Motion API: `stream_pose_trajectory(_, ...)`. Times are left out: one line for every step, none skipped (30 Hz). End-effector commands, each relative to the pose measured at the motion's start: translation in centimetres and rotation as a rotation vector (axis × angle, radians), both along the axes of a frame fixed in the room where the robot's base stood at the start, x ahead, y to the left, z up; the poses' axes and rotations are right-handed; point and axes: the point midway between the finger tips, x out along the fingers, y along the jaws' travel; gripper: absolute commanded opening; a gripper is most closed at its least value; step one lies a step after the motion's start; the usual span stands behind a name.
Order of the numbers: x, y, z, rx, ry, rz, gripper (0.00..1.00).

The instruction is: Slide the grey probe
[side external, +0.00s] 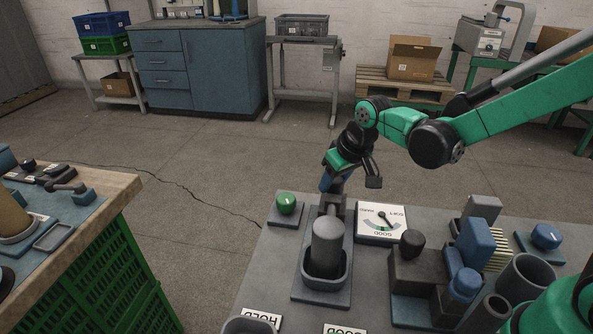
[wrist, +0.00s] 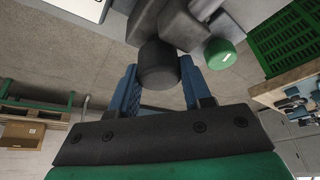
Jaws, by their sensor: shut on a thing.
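The grey probe shows in the wrist view as a dark rounded end (wrist: 158,65) between my two blue fingers. My gripper (wrist: 159,80) is shut on it, one finger on each side. In the side external view my gripper (side external: 327,180) reaches down at the back of the test stand. The probe's held end is hidden there behind the fingers and the stand's grey parts. A grey cylinder (side external: 327,240) stands upright in a tray (side external: 325,284) in front of my gripper.
A green button (side external: 286,203) sits just left of my gripper and also shows in the wrist view (wrist: 220,53). Dark blocks (side external: 420,270) and blue parts (side external: 474,242) crowd the bench's right side. HOLD and GOOD labels lie at the front.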

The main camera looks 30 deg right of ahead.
Motion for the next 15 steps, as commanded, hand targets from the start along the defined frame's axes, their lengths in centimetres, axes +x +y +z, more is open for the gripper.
stream_pose_trajectory(0.27, -0.34, 0.08, -0.008, -0.012, -0.007, 0.0)
stream_pose_trajectory(0.28, -0.36, 0.08, -0.009, -0.012, -0.007, 0.0)
stream_pose_trajectory(0.3, -0.39, 0.09, -0.01, -0.013, -0.007, 0.0)
stream_pose_trajectory(0.31, -0.41, 0.09, -0.011, -0.014, -0.008, 0.0)
stream_pose_trajectory(0.31, -0.43, 0.09, -0.011, -0.014, -0.008, 0.49)
stream_pose_trajectory(0.31, -0.44, 0.09, -0.01, -0.013, -0.009, 0.6)
stream_pose_trajectory(0.3, -0.43, 0.09, -0.01, -0.013, -0.009, 0.69)
stream_pose_trajectory(0.28, -0.41, 0.08, -0.01, -0.012, -0.009, 0.75)
stream_pose_trajectory(0.26, -0.39, 0.07, -0.01, -0.012, -0.007, 0.75)
stream_pose_trajectory(0.25, -0.37, 0.07, -0.01, -0.011, -0.007, 0.75)
stream_pose_trajectory(0.24, -0.35, 0.07, -0.009, -0.011, -0.007, 0.75)
stream_pose_trajectory(0.23, -0.33, 0.07, -0.009, -0.011, -0.007, 0.75)
stream_pose_trajectory(0.22, -0.32, 0.07, -0.008, -0.01, -0.007, 0.75)
stream_pose_trajectory(0.21, -0.31, 0.06, -0.008, -0.01, -0.007, 0.75)
stream_pose_trajectory(0.2, -0.3, 0.06, -0.008, -0.01, -0.006, 0.75)
